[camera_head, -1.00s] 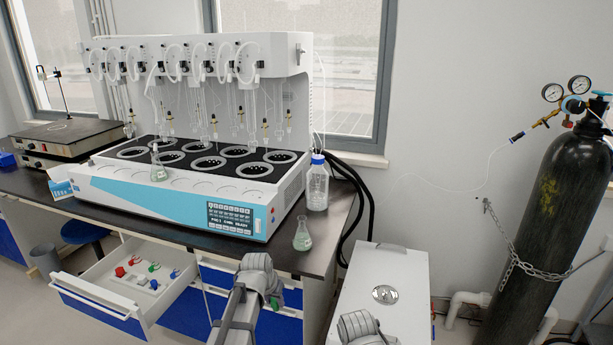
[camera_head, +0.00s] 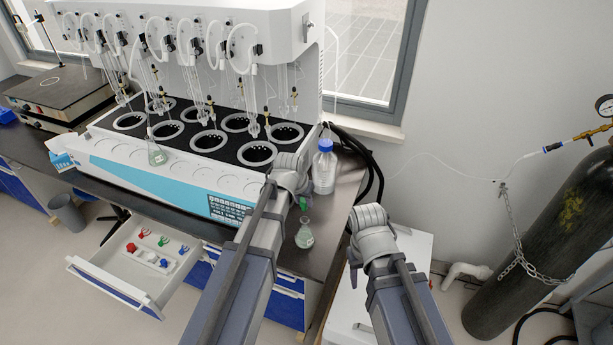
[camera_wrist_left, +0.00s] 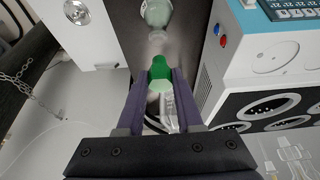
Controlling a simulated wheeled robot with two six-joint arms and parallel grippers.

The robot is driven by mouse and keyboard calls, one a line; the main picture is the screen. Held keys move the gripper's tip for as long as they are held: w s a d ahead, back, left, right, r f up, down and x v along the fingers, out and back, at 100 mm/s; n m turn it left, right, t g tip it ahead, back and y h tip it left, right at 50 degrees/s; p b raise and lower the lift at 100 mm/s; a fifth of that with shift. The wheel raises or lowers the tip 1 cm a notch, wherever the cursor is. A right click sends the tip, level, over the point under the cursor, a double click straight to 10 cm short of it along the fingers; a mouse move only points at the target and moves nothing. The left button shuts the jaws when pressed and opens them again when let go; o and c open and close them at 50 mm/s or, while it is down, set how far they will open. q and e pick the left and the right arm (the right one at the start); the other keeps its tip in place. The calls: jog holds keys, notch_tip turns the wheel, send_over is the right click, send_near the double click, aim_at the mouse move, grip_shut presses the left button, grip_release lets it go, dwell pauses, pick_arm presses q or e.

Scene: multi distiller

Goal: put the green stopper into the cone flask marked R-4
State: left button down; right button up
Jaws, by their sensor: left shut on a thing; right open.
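My left gripper (camera_wrist_left: 160,88) is shut on the green stopper (camera_wrist_left: 160,68). In the head view the stopper (camera_head: 304,203) shows just beyond my left wrist, above a cone flask (camera_head: 304,238) with pale green liquid near the bench's front right corner. The flask stands upright, and its neck is close below the stopper. In the left wrist view the flask (camera_wrist_left: 157,13) lies just beyond the stopper; whether they touch I cannot tell. No marking is readable on it. My right gripper (camera_head: 354,278) is open and mostly hidden by its own wrist, over the white cabinet.
The distiller (camera_head: 165,175) fills the bench behind, with another cone flask (camera_head: 157,156) at its front. A blue-capped bottle (camera_head: 324,168) stands behind the near flask. An open drawer (camera_head: 125,270) holds red, green and blue stoppers. A gas cylinder (camera_head: 545,235) stands at right.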

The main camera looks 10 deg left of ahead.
aim_at(304, 210)
pick_arm(q)
jog(key=shift+w+r, duration=0.15)
jog(key=shift+r, duration=0.05)
jog(key=shift+f, duration=0.1)
notch_tip(304, 210, down, 5)
jog(key=b, duration=0.5)
jog(key=shift+f, duration=0.1)
jog(key=shift+f+b, duration=1.4)
jog(key=shift+b, duration=0.2)
dwell(1.2)
jog(key=shift+c, duration=2.4)
grip_release()
jog(key=shift+r, duration=0.1)
